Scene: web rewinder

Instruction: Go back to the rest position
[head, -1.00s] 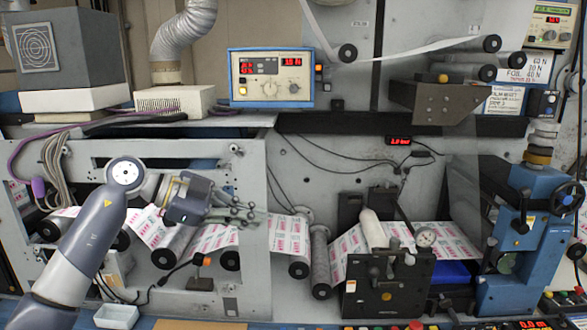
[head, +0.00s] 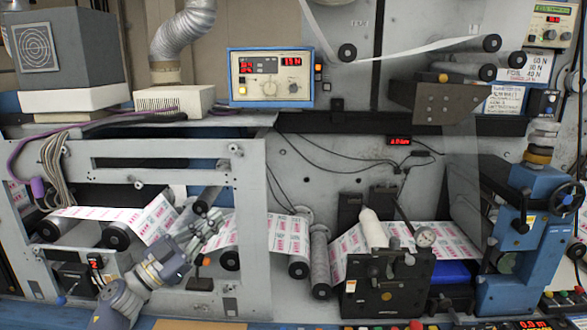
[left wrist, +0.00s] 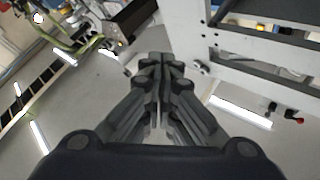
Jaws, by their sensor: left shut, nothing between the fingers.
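My left gripper (head: 208,218) is shut and empty in the head view. It points up and to the right from the lower left, in front of the printed web (head: 160,222) and the grey frame. Whether it touches the web cannot be told. In the left wrist view my left gripper (left wrist: 165,62) has its fingers together, with nothing between them. My right gripper is not in view.
The grey side frame (head: 250,180) stands around the left rollers. A black unit with a white cylinder (head: 373,230) is at centre right, and a blue machine (head: 540,220) with a handwheel is at right. A control box (head: 271,78) sits above.

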